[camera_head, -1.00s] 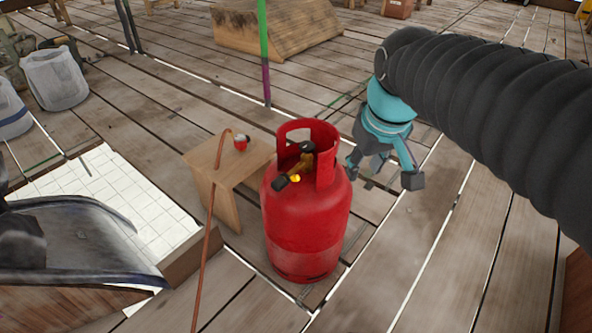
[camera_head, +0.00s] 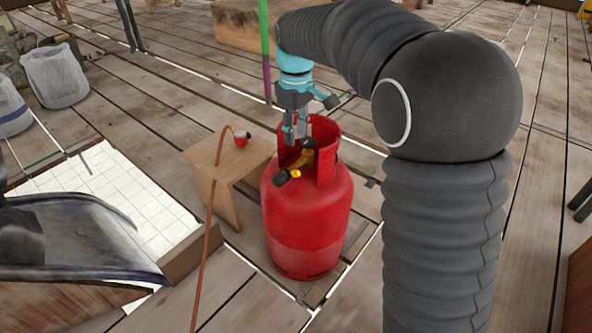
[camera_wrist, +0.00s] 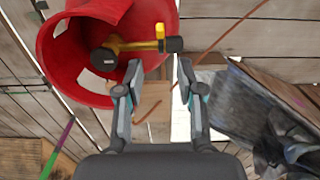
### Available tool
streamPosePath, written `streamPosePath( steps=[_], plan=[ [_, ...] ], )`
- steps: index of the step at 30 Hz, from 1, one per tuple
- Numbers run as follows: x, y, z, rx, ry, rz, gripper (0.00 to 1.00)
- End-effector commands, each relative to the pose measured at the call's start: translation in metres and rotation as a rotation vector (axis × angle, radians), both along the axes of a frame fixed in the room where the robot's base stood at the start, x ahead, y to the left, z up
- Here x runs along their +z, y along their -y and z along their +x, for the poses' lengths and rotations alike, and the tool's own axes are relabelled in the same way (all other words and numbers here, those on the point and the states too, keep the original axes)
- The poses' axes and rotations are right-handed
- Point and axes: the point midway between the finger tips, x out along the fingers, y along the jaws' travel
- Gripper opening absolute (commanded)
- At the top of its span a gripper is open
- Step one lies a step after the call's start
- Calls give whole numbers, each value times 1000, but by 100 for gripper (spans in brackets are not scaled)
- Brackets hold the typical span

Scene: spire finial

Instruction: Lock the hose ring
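The red gas cylinder (camera_head: 305,225) stands upright on the planks. Its brass valve (camera_head: 307,162), with a black knob and a yellow and black outlet, sits inside the open collar; the valve (camera_wrist: 140,46) also shows in the wrist view. A red ring-like fitting (camera_head: 241,140), at the end of the orange-brown hose (camera_head: 209,220), lies on the small wooden stool (camera_head: 212,172). The hose shows in the wrist view (camera_wrist: 225,35), but I cannot make out the ring there. My gripper (camera_head: 296,131) points down just above and behind the collar. Its fingers (camera_wrist: 161,92) are spread and empty.
A black sheet-like object (camera_head: 75,235) and a white tiled patch (camera_head: 150,205) are at left. A green and purple pole (camera_head: 264,45) rises behind the stool. A wooden ramp (camera_head: 230,25) stands at the back. The planks right of the cylinder are mostly clear.

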Motion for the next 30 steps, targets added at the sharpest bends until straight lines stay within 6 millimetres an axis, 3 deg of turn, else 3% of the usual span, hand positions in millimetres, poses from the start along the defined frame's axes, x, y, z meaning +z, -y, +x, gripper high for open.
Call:
streamPosePath(
  steps=[12, 18, 30],
  plan=[
    [-78, 1, -1, -2, -3, -1, 38],
    [-108, 1, -1, -2, -2, -1, 38],
    [-124, 1, -1, -2, 0, 0, 38]
  ],
)
